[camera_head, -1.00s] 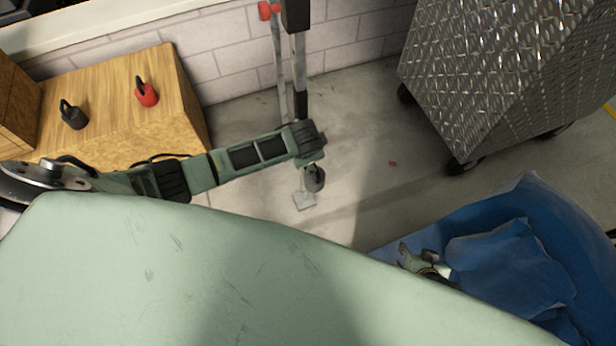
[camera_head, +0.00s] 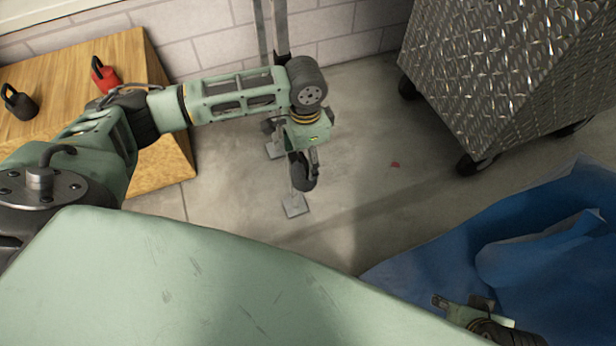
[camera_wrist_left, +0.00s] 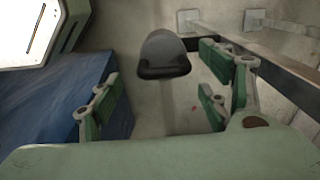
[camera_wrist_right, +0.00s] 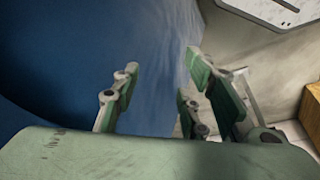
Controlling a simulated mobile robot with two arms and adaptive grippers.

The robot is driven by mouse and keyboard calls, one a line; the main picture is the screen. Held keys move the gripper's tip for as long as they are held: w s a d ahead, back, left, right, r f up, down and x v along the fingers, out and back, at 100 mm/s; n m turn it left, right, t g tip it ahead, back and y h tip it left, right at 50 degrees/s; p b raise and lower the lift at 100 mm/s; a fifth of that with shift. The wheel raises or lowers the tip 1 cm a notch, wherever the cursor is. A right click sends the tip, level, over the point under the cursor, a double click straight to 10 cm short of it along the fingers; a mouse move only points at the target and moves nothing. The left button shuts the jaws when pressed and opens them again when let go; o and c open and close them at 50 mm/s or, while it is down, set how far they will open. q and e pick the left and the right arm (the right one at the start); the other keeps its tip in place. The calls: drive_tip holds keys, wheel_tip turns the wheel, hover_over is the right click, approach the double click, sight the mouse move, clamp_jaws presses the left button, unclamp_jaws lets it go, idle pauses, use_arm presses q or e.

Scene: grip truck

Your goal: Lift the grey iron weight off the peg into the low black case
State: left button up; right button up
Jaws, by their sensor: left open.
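A grey rounded weight with a darker lower edge (camera_wrist_left: 165,55) shows between the spread fingers of my left gripper (camera_wrist_left: 158,85) in the left wrist view. In the head view my left gripper (camera_head: 310,148) points down, and a dark rounded piece (camera_head: 303,173), apparently the weight, shows close under it. I cannot tell whether the fingers touch it, and the peg is not clearly seen. My right gripper (camera_wrist_right: 160,80) is open and empty over blue material in its wrist view; it also shows low right in the head view (camera_head: 470,303). I cannot make out the black case.
A wooden box (camera_head: 80,75) at the left carries a black kettlebell (camera_head: 18,102) and a red kettlebell (camera_head: 104,75). Metal posts with flat feet (camera_head: 294,206) stand by the wall. A wheeled metal cabinet (camera_head: 500,75) stands right.

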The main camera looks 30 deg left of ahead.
sight(305, 173)
use_arm(q)
drive_tip(key=shift+f, duration=0.85)
wheel_tip(305, 173, down, 4)
drive_tip(key=shift+s+a+r+b, duration=0.1)
drive_tip(key=shift+a+r+b, duration=0.05)
drive_tip(key=shift+b, duration=0.9)
drive_tip(key=shift+f, duration=0.75)
use_arm(e)
drive_tip(key=shift+w+a+t, duration=0.2)
drive_tip(key=shift+w+t, duration=0.2)
drive_tip(key=shift+w, duration=0.2)
drive_tip(key=shift+w+a+t, duration=0.15)
drive_tip(key=shift+w+t, duration=0.25)
drive_tip(key=shift+w, duration=0.15)
use_arm(q)
drive_tip(key=shift+c, duration=0.4)
drive_tip(key=shift+s, duration=0.1)
clamp_jaws()
